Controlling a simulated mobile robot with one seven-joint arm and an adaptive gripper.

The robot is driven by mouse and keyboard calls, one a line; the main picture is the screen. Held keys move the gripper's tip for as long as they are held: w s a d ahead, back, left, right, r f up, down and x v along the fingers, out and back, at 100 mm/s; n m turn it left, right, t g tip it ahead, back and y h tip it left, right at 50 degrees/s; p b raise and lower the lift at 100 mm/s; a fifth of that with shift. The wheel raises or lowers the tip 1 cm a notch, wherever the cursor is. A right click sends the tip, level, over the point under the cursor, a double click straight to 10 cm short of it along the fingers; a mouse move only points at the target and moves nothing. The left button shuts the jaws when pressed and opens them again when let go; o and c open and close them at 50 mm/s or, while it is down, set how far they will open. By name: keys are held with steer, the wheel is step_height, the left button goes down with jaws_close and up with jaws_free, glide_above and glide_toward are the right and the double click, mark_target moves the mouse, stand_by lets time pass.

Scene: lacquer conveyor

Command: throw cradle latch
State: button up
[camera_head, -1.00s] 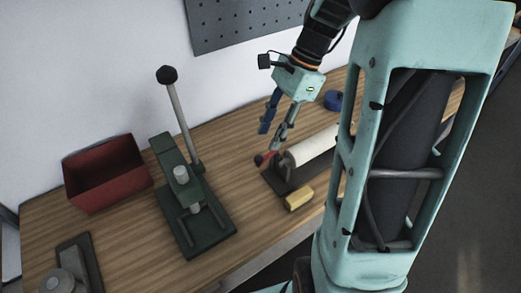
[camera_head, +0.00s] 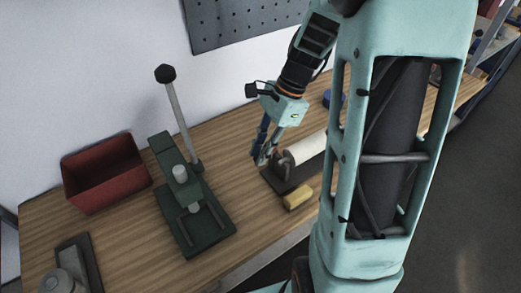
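The cradle (camera_head: 289,183) stands on the wooden bench, a dark base bearing a cream roller (camera_head: 308,149) partly hidden behind my arm. In the earlier frame a red latch handle shows at the cradle's left end; now my gripper covers that spot and the latch is hidden. My gripper (camera_head: 262,158) points down at the left end of the cradle, its fingers at or very near the latch. Whether the fingers are open or closed on the latch cannot be made out.
A yellow block (camera_head: 298,196) lies at the cradle's front edge. A green lever press (camera_head: 196,215) stands to the left, its tall lever (camera_head: 178,115) upright. A red bin (camera_head: 105,172) sits further left. A blue round object (camera_head: 327,98) lies behind the arm. Bare bench lies between press and cradle.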

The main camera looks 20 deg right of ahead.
jaws_close()
steer(key=shift+s+d+n+g+h+p, duration=0.3)
steer(key=shift+d+n+g+h+p, duration=0.65)
steer(key=shift+n, duration=1.6)
steer(key=shift+s+d+n+g+h+p, duration=0.15)
steer(key=shift+s+d+n+g+h, duration=0.2)
steer(key=shift+d+n, duration=1.6)
steer(key=shift+s+d+n+g+h+p, duration=0.3)
steer(key=shift+d+n+g+h+p, duration=0.4)
steer(key=shift+n, duration=2.4)
steer(key=o, duration=0.7)
jaws_free()
steer(key=shift+o, duration=0.2)
steer(key=shift+r, duration=0.1)
